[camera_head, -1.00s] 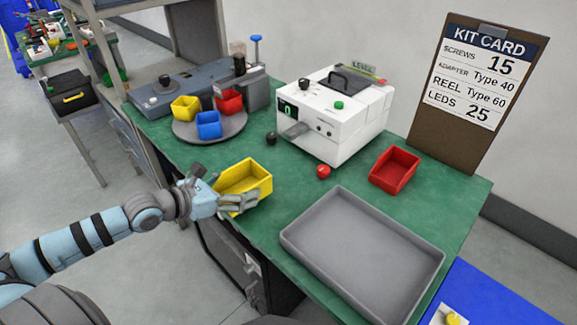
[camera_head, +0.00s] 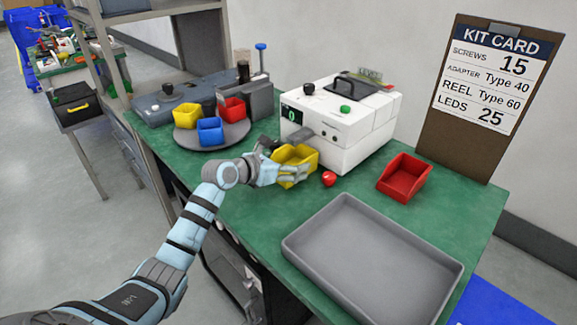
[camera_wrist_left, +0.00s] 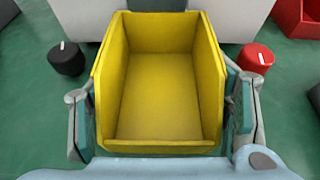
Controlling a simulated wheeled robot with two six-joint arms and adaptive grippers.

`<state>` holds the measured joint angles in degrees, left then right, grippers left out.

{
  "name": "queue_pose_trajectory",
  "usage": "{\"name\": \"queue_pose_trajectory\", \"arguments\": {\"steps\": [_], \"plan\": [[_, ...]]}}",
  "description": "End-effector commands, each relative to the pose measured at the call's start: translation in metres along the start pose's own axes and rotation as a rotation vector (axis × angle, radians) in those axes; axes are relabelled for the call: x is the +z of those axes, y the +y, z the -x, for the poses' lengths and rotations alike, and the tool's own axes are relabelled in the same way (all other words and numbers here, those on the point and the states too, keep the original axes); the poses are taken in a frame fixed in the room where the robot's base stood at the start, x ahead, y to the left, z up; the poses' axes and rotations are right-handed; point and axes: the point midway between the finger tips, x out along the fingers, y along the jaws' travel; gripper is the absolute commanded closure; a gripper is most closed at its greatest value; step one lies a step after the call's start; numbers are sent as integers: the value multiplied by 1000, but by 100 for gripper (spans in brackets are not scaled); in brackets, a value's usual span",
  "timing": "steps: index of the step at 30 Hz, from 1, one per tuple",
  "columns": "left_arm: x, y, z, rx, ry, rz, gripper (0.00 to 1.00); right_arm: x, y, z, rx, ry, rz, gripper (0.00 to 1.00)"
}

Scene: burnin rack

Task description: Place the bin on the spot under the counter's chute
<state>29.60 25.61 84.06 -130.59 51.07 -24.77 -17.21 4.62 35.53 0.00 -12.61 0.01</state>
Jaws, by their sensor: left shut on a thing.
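The yellow bin (camera_head: 291,157) is upright and empty, close in front of the white counter (camera_head: 345,119) and under its grey chute (camera_head: 299,137). In the left wrist view the bin (camera_wrist_left: 161,95) fills the middle, with the counter's front (camera_wrist_left: 245,14) just beyond it. My left gripper (camera_head: 282,172) is shut on the bin, with one finger along each side (camera_wrist_left: 166,118). I cannot tell whether the bin touches the table. My right gripper is not in view.
A red knob (camera_head: 329,179) and a dark knob (camera_wrist_left: 67,58) stand either side of the bin. A red bin (camera_head: 404,178) and grey tray (camera_head: 372,258) lie to the right. A turntable (camera_head: 212,134) with small bins stands left. Green table (camera_head: 262,222) is clear in front.

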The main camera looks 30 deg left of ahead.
Motion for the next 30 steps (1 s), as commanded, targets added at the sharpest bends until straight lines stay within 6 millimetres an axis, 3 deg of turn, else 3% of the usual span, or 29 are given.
{"name": "queue_pose_trajectory", "arguments": {"steps": [10,11,14,26,30], "plan": [[-3,0,-1,1,-5,-1,59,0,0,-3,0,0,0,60],[-2,0,-1,1,-5,-1,25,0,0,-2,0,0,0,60],[-2,0,-1,1,-5,-1,10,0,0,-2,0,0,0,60],[3,0,1,1,-5,-1,10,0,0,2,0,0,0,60],[1,2,22,5,-2,-5,10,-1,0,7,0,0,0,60]]}}
